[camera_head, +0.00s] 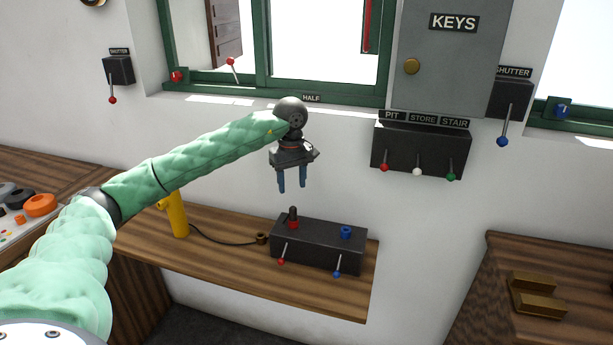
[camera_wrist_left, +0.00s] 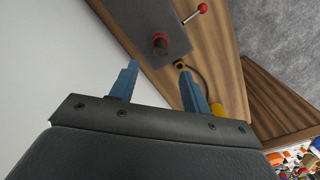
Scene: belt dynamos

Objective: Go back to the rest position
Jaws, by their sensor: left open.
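My left gripper (camera_head: 292,182) hangs fingers-down in the head view, above the black switch box on the wooden shelf. Its two blue fingers are apart with nothing between them; they also show in the left wrist view (camera_wrist_left: 158,85). The black box (camera_head: 318,246) carries a red socket with a dark plug (camera_head: 293,217), a blue socket (camera_head: 346,232), and two levers with red and blue knobs. The gripper does not touch the box. My green-sleeved left arm reaches in from the left. My right gripper is not in view.
A yellow upright handle (camera_head: 177,215) stands on the shelf (camera_head: 215,250), with a black cable to a small brass-coloured piece (camera_head: 261,238). A lever box labelled PIT, STORE, STAIR (camera_head: 420,150) and a grey KEYS cabinet (camera_head: 447,60) are on the wall. A wooden desk (camera_head: 500,270) stands right.

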